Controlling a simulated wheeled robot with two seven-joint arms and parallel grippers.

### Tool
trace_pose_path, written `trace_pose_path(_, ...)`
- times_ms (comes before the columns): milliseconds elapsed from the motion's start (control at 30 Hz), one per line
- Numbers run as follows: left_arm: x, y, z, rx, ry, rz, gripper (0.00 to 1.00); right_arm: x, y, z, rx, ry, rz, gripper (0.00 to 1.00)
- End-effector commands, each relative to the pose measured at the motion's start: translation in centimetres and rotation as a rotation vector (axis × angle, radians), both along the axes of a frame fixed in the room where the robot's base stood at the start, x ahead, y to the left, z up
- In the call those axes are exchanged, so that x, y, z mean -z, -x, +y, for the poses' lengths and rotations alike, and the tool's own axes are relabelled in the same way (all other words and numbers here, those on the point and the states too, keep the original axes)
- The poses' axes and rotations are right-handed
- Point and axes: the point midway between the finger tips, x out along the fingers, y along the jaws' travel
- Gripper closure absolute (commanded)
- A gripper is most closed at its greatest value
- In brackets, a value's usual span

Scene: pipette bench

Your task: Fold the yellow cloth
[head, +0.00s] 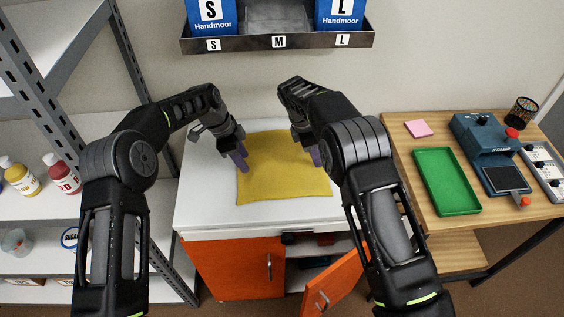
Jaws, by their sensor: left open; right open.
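The yellow cloth (283,175) lies spread out flat on the white top of the cabinet (207,205). My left gripper (241,163) is open, with its purple fingertips over the cloth's left side. My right gripper (314,156) is open near the cloth's right side, partly hidden behind my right arm. Part of the cloth's right edge is hidden by that arm. I cannot tell whether the fingertips touch the cloth.
The orange cabinet door (337,283) below hangs open at the right. A wooden table (478,222) at right holds a green tray (446,181), a pink pad (418,128) and a blue device (484,140). A wall shelf (278,42) with glove boxes hangs above.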

Motion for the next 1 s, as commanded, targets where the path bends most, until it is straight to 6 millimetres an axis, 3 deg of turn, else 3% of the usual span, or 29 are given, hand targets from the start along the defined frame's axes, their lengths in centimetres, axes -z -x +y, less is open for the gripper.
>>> trace_pose_path(267, 0.37, 0.00, 0.00, 0.000, 0.000, 0.000, 0.58, 0.35, -0.01, 0.01, 0.000, 0.000, 0.000, 0.58)
trace_pose_path(1000, 0.43, 0.09, 0.03, 0.001, -0.001, 0.003, 0.89, 0.35, 0.04, 0.01, -0.001, 0.000, 0.001, 0.88)
